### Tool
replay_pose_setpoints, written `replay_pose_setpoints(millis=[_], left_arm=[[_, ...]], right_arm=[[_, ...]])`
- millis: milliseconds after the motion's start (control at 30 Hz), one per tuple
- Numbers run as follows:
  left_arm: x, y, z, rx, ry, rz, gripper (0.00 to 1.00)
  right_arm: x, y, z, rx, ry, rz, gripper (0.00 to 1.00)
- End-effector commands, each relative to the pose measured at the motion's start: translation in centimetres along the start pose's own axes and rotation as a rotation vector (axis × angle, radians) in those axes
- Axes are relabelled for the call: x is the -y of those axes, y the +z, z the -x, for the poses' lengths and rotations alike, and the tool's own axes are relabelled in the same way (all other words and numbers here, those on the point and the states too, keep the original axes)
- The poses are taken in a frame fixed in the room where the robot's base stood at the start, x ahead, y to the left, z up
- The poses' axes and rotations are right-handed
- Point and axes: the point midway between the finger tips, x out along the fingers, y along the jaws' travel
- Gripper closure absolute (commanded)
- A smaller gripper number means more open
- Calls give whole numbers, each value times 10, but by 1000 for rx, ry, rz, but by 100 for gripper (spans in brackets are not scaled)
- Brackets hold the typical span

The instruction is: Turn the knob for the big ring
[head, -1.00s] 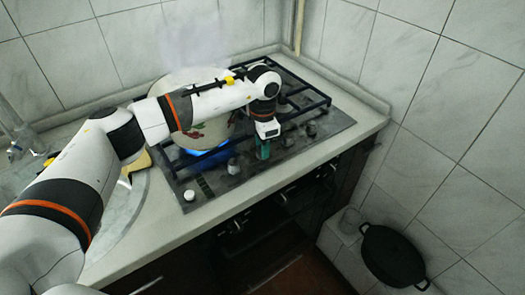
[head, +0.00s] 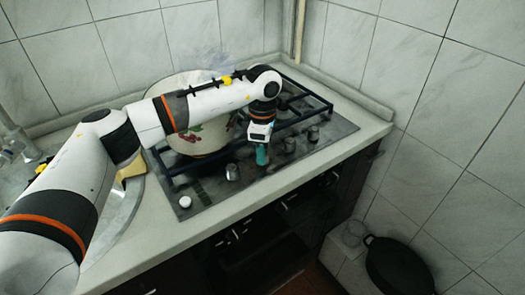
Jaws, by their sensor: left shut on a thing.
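The gas hob (head: 215,200) is set into the counter, with its knobs in a row along the front. A white knob (head: 185,202) is at the left end. A metal knob (head: 232,172) is left of my gripper, and two more knobs (head: 290,145) (head: 313,133) are to its right. My left gripper (head: 262,156) points down at the row, its teal fingers shut on a knob that they mostly hide. A large cream enamel pot (head: 205,140) with a red flower print stands on the left burner, partly behind my arm. No flame shows under it. My right gripper is not in view.
Black pan-support grates (head: 318,103) cover the hob's back and right side. A yellow item (head: 133,166) lies by the sink at left. Tiled walls close off the back and right. A dark pan (head: 395,265) is low at right.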

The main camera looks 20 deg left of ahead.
Motion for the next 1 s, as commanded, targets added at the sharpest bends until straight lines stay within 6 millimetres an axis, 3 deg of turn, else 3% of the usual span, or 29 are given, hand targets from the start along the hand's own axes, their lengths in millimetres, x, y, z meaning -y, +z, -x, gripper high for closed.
replay_pose_setpoints(millis=[367, 400, 533, 833, 1000], left_arm=[[1, 0, 2, -2, -4, -7, 92], [1, 0, 2, -1, -4, -7, 68], [0, 0, 1, -1, -3, -7, 47], [0, 0, 2, 0, -2, -6, 47], [1, 0, 20, -1, -5, -5, 47]], right_arm=[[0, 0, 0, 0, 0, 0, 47], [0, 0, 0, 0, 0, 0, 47], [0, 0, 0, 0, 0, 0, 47], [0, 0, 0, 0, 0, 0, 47], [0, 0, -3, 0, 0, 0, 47]])
